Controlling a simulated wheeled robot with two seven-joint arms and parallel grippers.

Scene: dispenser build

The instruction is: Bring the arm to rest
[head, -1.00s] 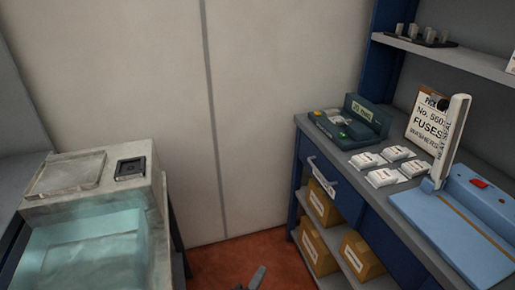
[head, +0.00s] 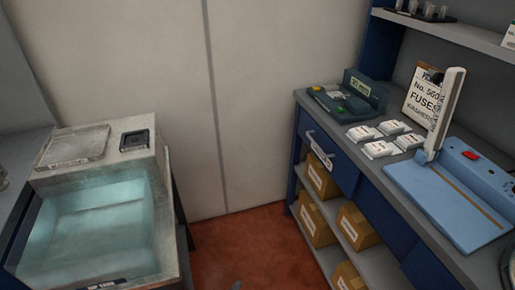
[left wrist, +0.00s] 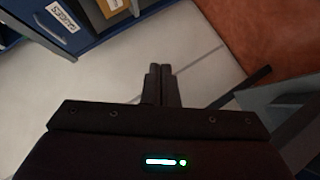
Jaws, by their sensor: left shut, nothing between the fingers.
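My left gripper (left wrist: 160,72) shows in the left wrist view with its two dark fingers together and nothing between them. My right gripper is not seen in either view.
A blue workbench (head: 330,150) on the right holds a green device (head: 350,98), several white packets (head: 380,149), a fuses sign (head: 424,97) and a blue heat sealer (head: 450,200). Cardboard boxes (head: 322,178) sit below. Red floor (head: 255,245) between is clear.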

